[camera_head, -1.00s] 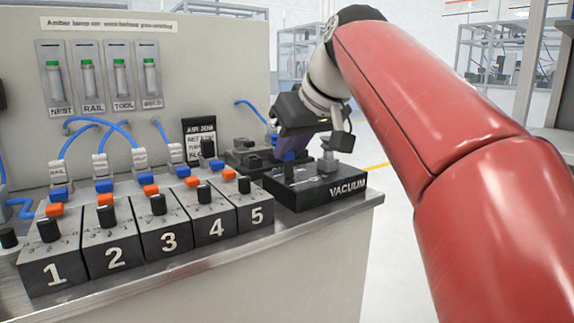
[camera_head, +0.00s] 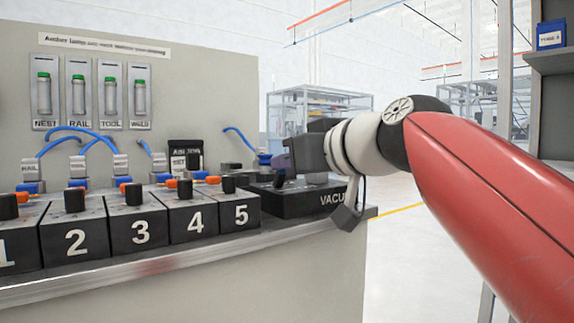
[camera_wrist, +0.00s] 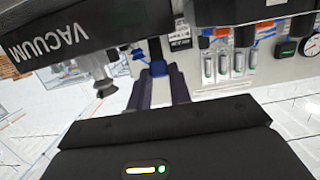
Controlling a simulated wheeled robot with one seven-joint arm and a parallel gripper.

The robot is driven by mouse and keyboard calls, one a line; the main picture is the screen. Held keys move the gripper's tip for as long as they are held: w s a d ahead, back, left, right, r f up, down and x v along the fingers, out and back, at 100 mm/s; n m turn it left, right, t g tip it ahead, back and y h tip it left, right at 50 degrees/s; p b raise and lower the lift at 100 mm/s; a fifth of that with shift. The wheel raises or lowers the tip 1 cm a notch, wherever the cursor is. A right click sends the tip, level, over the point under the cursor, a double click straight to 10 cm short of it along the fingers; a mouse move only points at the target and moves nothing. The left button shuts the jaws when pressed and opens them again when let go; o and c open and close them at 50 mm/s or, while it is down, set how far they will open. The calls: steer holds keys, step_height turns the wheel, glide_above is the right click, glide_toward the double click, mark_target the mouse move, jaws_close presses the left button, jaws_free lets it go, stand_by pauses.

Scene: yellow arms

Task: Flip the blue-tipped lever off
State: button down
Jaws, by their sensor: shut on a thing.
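The black VACUUM box (camera_head: 300,203) sits at the right end of the bench. It shows upside down at the upper left of the wrist view (camera_wrist: 75,35). My gripper (camera_head: 281,170) is low over the box, its body lying nearly level and reaching in from the right. In the wrist view the two dark fingers (camera_wrist: 160,86) are close together around the lever's blue tip (camera_wrist: 158,69), shut on it. In the head view my gripper mostly hides the lever, and its exact angle is unclear.
Numbered black boxes with knobs, such as box 5 (camera_head: 241,213), line the bench to the left. Blue hoses (camera_head: 88,131) and green-capped tubes (camera_head: 110,95) are behind them. A dark sign (camera_head: 186,158) stands near the box. Open floor lies right of the bench.

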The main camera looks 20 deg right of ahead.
stand_by(0.4)
steer(key=c, duration=1.3)
jaws_free()
steer(key=v, duration=0.8)
steer(key=shift+f+p, duration=0.1)
steer(key=shift+p, duration=0.2)
